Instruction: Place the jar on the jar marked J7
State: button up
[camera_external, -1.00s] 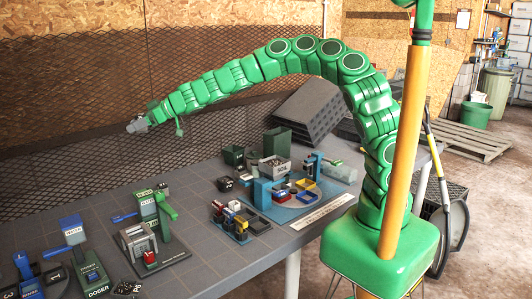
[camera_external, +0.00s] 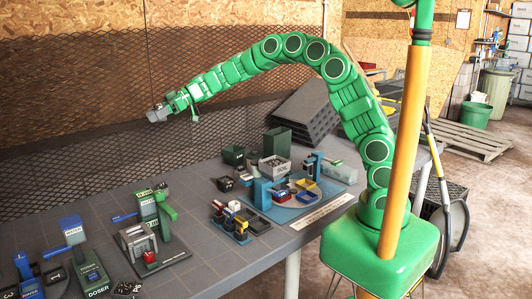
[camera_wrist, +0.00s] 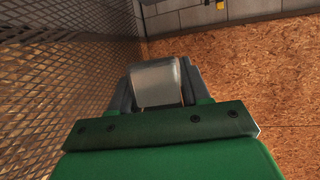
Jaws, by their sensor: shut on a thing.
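My gripper (camera_external: 158,113) is high above the back of the workbench, in front of the mesh. In the wrist view its dark jaws (camera_wrist: 155,90) are shut on a pale grey, smooth-sided thing (camera_wrist: 155,76), apparently the jar; no mark shows on it. In the external view it is too small to tell from the jaws. A dark, white-marked container (camera_external: 225,183) stands on the bench.
A dosing device (camera_external: 90,272), a green-and-grey device (camera_external: 150,240) and a blue device (camera_external: 264,192) stand on the bench. The bench's back left (camera_external: 60,190) is clear.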

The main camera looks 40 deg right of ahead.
jog(key=w+d+n+g, duration=0.1)
jog(key=d+n+g, duration=0.1)
jog(key=d, duration=0.3)
jog(key=g, duration=0.1)
send_over(159, 186)
jog(key=shift+n, duration=0.3)
jog(key=shift+d+f, duration=0.1)
jog(key=shift+f, duration=13.95)
jog(key=shift+w+f, duration=0.15)
jog(key=shift+f, duration=1.7)
jog(key=shift+f, duration=0.15)
